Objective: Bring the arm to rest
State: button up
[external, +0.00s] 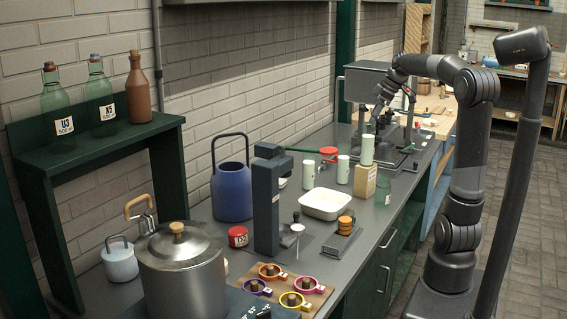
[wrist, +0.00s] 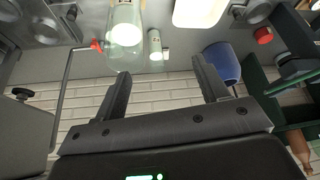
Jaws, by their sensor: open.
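My arm rises at the right of the external view, bends at a high elbow and reaches left over the back of the counter (external: 375,212). My gripper (external: 379,104) hangs at its end above the counter, in front of the grey box-shaped machine (external: 362,84). In the wrist view my gripper (wrist: 160,67) shows two dark fingers spread wide, with nothing held between them. A clear glass jar (wrist: 124,48) appears beyond the left finger and a small labelled bottle (wrist: 156,45) beyond the gap. Their distance from the fingers cannot be told.
White-capped bottles (external: 343,169), a wooden block (external: 364,180), a green glass jar (external: 383,188) and a white tray (external: 326,204) stand below. A blue can (external: 231,190), a dark upright stand (external: 266,205) and a metal pot (external: 180,265) are nearer. The right aisle floor (external: 535,220) is clear.

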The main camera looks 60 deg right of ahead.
jog(key=s+a+f+m+h, duration=0.1)
jog(key=s+a+f, duration=0.15)
jog(key=a, duration=0.95)
jog(key=s+a+f+m+h, duration=0.15)
jog(key=s+a, duration=0.25)
jog(key=a, duration=0.8)
jog(key=s+a+f+y, duration=0.1)
jog(key=s+a+f, duration=0.3)
jog(key=s+f, duration=0.3)
jog(key=shift+a+f+t, duration=0.15)
jog(key=shift+a+t, duration=0.05)
jog(key=shift+t, duration=0.1)
